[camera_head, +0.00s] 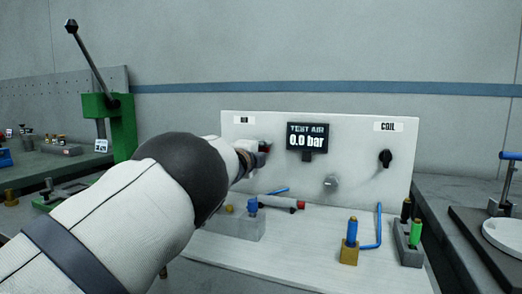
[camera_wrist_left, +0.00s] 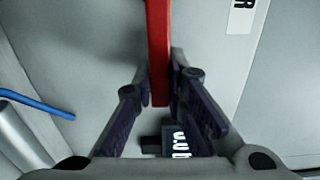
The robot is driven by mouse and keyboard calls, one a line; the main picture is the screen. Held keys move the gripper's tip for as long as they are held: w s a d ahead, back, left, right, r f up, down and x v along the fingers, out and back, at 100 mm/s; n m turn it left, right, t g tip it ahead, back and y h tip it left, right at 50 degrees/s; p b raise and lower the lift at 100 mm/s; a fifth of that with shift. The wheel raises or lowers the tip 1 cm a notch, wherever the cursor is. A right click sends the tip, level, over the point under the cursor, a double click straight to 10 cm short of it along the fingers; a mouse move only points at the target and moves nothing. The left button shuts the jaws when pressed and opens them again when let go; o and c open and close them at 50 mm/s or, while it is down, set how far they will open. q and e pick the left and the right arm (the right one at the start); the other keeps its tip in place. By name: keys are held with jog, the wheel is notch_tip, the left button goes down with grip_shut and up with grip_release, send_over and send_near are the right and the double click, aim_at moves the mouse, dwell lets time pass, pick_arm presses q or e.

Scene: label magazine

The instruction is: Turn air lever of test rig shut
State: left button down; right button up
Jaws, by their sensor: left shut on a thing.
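The test rig (camera_head: 350,185) is a pale upright panel with a base plate on the bench. Its display (camera_head: 307,137) reads "TEST AIR 0.0 bar". My left gripper (camera_head: 256,155) is at the panel's left part, under a small white label (camera_head: 244,120). It also shows in the left wrist view (camera_wrist_left: 160,85), shut on the red lever. The lever's pivot is hidden. My right gripper is not in view.
A black knob (camera_head: 385,158) under the "COIL" label (camera_head: 388,127) and a grey round fitting (camera_head: 330,184) are on the panel. A brass-and-blue fitting (camera_head: 350,243), blue tube (camera_head: 378,225) and green-and-black posts (camera_head: 411,240) stand on the base. A green press (camera_head: 120,120) stands left.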

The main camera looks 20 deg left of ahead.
pick_arm(q)
jog(key=c, duration=1.6)
grip_release()
jog(key=shift+w, duration=0.1)
jog(key=s, duration=1.2)
jog(key=shift+d, duration=0.3)
jog(key=shift+f, duration=0.1)
